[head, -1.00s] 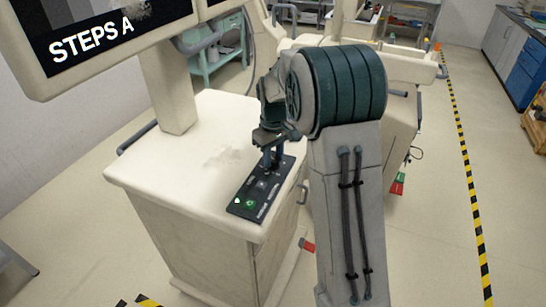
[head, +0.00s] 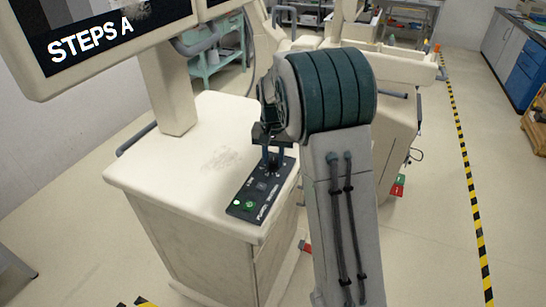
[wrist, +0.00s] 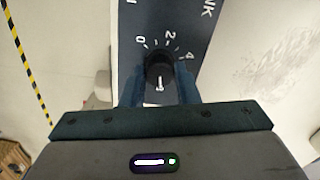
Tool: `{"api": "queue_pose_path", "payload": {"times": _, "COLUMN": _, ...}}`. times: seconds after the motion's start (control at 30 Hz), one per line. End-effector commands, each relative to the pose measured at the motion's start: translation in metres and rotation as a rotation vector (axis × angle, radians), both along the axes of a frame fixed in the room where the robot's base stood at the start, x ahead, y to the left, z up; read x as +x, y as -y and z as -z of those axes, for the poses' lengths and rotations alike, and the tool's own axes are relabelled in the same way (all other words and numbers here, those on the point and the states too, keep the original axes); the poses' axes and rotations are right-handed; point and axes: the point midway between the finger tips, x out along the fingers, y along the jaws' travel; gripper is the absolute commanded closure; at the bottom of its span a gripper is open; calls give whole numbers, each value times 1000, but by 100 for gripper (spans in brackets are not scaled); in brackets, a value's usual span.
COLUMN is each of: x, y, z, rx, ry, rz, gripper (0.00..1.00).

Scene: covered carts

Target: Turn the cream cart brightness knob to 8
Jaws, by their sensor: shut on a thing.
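The dark control panel (head: 262,188) lies on the top of the cream cart (head: 150,170), near its right edge. In the wrist view the black brightness knob (wrist: 160,66) stands on this panel. Its printed scale shows 0, 2 and 4 around the far side; higher numbers are hidden by my gripper. A white mark on the knob points toward the bottom of the wrist view, away from the visible numbers. My gripper (head: 270,163) reaches down to the panel. In the wrist view its two blue fingers (wrist: 160,88) are closed on the knob from both sides.
A lit green button (head: 249,205) sits at the panel's near end. A monitor (head: 110,40) reading "STEPS A" stands over the cart at the left. Another cream cart (head: 398,130) stands behind my arm. Floor to the right is open, with a yellow-black stripe (head: 465,150).

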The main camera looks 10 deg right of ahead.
Motion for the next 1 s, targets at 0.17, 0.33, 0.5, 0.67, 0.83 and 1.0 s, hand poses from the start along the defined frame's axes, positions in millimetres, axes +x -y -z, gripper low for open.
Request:
{"api": "queue_pose_path", "payload": {"times": 0.17, "x": 1, "y": 0, "z": -1, "rx": 1, "ry": 4, "rz": 61, "gripper": 95}}
{"api": "queue_pose_path", "payload": {"times": 0.33, "x": 1, "y": 0, "z": -1, "rx": 1, "ry": 4, "rz": 87, "gripper": 95}}
{"api": "queue_pose_path", "payload": {"times": 0.5, "x": 1, "y": 0, "z": -1, "rx": 1, "ry": 4, "rz": 94, "gripper": 95}}
{"api": "queue_pose_path", "payload": {"times": 0.67, "x": 1, "y": 0, "z": -1, "rx": 1, "ry": 4, "rz": 93, "gripper": 95}}
{"api": "queue_pose_path", "payload": {"times": 0.83, "x": 1, "y": 0, "z": -1, "rx": 1, "ry": 4, "rz": 92, "gripper": 50}}
{"api": "queue_pose_path", "payload": {"times": 1.0, "x": 0, "y": 0, "z": -1, "rx": 0, "ry": 2, "rz": 92, "gripper": 50}}
